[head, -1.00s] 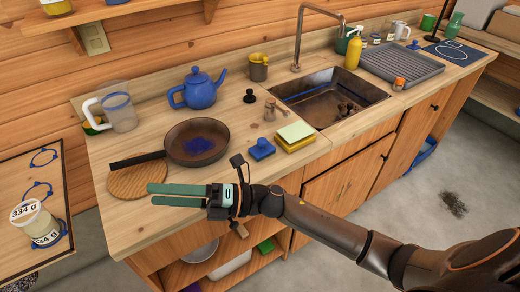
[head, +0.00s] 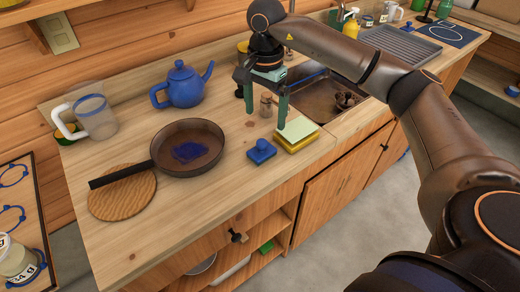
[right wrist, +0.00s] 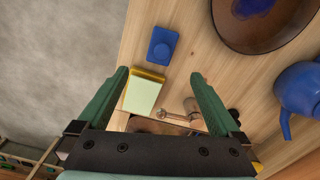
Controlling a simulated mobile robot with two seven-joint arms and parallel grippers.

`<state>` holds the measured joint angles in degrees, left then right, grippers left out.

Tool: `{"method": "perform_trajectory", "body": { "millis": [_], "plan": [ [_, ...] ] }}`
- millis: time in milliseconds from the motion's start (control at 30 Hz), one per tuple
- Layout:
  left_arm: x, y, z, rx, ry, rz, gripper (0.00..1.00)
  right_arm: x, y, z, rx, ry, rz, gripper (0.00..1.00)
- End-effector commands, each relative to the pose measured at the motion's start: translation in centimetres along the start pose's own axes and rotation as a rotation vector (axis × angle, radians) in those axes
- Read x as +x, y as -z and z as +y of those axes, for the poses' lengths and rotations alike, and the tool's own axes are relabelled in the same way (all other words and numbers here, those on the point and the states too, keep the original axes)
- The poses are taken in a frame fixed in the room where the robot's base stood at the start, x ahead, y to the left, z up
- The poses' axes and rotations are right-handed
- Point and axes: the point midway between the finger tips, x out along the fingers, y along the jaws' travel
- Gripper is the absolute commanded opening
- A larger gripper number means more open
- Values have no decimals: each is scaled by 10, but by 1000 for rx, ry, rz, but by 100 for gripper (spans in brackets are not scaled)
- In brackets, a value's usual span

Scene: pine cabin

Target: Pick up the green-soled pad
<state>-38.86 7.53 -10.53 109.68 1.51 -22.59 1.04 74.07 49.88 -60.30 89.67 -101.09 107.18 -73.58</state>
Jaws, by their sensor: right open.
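A pale-green flat pad (head: 299,129) lies on top of a yellow sponge-like stack (head: 296,146) near the counter's front edge. Just left of it lies a blue pad with a round knob (head: 261,151), its underside hidden. In the right wrist view the pale-green pad (right wrist: 142,95) is near the left finger, and the blue pad (right wrist: 162,46) lies beyond the fingertips. My right gripper (head: 265,118) is open and empty, pointing down above the counter behind the pads. My left gripper is out of view.
A frying pan (head: 188,148) and blue teapot (head: 184,85) stand to the left. The sink (head: 331,98) is at the right. Bare counter (head: 215,205) lies in front of the pan.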

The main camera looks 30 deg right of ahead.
Motion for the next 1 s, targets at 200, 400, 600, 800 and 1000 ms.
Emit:
{"method": "perform_trajectory", "body": {
  "millis": [200,400,600,800,1000],
  "plan": [
    [-3,2,0,0,0,-2,50,41,-2,1,-1,-4,-5,100],
    [-4,3,0,0,0,-2,50,58,-2,0,-1,-1,-4,100],
    [-9,8,1,0,-1,-2,50,82,-7,-2,-2,-4,-7,100],
    [-10,10,1,0,-1,-2,50,107,-7,-2,-1,-1,-6,100],
    [-10,10,1,0,-1,-2,50,110,-7,-3,-1,1,-6,100]
  ]
}}
